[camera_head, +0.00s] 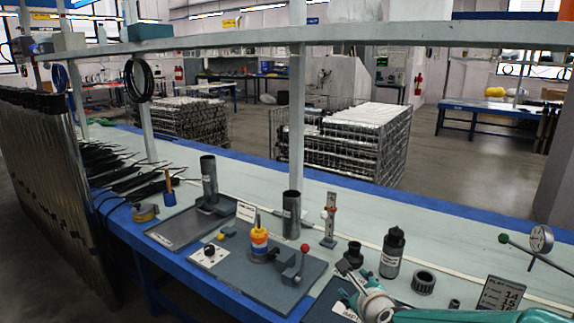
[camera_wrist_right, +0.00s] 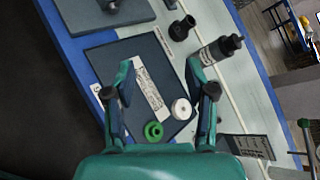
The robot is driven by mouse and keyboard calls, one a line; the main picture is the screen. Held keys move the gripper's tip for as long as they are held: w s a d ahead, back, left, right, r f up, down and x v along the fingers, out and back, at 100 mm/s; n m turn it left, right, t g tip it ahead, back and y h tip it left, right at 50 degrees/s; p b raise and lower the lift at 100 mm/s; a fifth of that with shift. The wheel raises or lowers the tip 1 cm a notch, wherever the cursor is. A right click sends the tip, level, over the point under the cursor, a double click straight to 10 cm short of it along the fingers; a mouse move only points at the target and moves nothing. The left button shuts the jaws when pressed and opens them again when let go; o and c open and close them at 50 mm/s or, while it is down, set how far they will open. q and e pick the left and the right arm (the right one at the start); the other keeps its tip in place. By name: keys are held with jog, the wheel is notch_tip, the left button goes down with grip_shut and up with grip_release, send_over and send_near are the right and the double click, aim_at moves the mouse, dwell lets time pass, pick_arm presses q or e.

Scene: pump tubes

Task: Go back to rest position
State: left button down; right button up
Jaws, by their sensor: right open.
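My right gripper (camera_head: 346,284) comes in from the lower right in the head view, above the front of the bench. In the right wrist view its two fingers (camera_wrist_right: 160,76) stand wide apart with nothing held between them. Below them lies a dark mat (camera_wrist_right: 107,57) with a pale printed strip (camera_wrist_right: 150,88), a white ring (camera_wrist_right: 181,109) and a green ring (camera_wrist_right: 153,131). In the head view the gripper and arm cover much of this mat (camera_head: 322,305). My left gripper is not in view.
Fixture plates with upright tubes (camera_head: 291,216) are farther left. A shelf rail (camera_head: 350,33) and post (camera_head: 297,120) cross above the bench.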

jog(key=s+f+n+g+y+b, duration=0.1)
jog(key=s+f+n+g+b, duration=0.15)
jog(key=s+f+n, duration=0.7)
jog(key=s+a+f+n+g+b, duration=0.1)
jog(key=s+f+n+g+b, duration=0.2)
jog(key=f, duration=1.2)
jog(key=s+f+n+g+y+b, duration=0.1)
jog(key=s+f+n+g, duration=0.2)
jog(key=s+f+n, duration=0.65)
jog(key=s+a+f+n+g+y+b, duration=0.15)
jog(key=s+f+n+g, duration=0.25)
jog(key=s+f, duration=0.65)
notch_tip(320, 180, up, 23)
jog(key=p, duration=2.2)
jog(key=shift+s+a, duration=0.2)
jog(key=shift+a, duration=0.2)
jog(key=shift+f+t, duration=0.1)
jog(key=shift+t, duration=0.15)
